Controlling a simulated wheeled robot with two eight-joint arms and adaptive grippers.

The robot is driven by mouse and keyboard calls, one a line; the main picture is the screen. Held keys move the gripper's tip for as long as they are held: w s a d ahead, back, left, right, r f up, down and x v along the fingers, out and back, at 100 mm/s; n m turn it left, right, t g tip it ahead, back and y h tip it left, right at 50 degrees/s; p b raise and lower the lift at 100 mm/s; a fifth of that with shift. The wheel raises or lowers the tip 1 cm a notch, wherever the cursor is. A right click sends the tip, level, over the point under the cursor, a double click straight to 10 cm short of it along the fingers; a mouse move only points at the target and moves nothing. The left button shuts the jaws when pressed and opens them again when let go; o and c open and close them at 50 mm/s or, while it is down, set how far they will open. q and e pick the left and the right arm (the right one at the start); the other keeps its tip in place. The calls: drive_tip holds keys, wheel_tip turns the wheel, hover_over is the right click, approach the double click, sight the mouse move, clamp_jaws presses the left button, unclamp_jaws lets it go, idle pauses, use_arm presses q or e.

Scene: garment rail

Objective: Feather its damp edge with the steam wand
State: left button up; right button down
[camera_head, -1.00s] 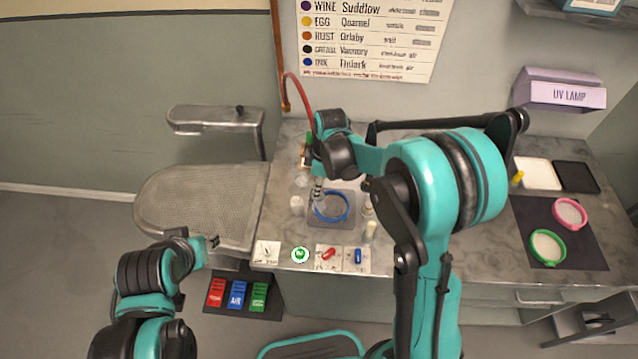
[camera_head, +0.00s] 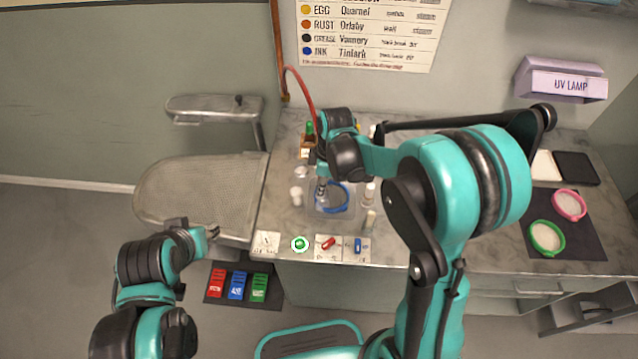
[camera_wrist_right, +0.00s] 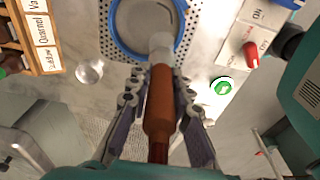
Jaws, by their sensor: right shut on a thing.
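My right gripper (camera_head: 321,178) is shut on the steam wand (camera_wrist_right: 162,108), a brown-orange barrel with a whitish nozzle. A red hose (camera_head: 303,92) runs up from it to the wall pipe. A blue hoop (camera_head: 347,201) with pale cloth (camera_wrist_right: 142,22) lies on a perforated plate on the counter. In the right wrist view the nozzle overlaps the hoop's near edge; I cannot tell whether it touches.
Small bottles (camera_head: 369,192) and a brown bottle (camera_head: 306,148) stand around the hoop. A row of switches with a lit green button (camera_head: 300,244) lines the counter front. Pink (camera_head: 569,204) and green (camera_head: 547,238) hoops lie on a dark mat at right. The mesh pressing board (camera_head: 190,195) is at left.

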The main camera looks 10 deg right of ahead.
drive_tip(key=shift+s+d, duration=0.55)
drive_tip(key=shift+s, duration=0.15)
drive_tip(key=shift+d, duration=0.1)
drive_tip(key=d, duration=0.4)
drive_tip(key=shift+w+d, duration=0.15)
drive_tip(key=shift+d, duration=0.15)
drive_tip(key=shift+w, duration=0.1)
drive_tip(key=shift+w+d+b, duration=0.3)
drive_tip(key=shift+w+d, duration=0.4)
drive_tip(key=shift+w, duration=0.3)
drive_tip(key=shift+r, duration=0.15)
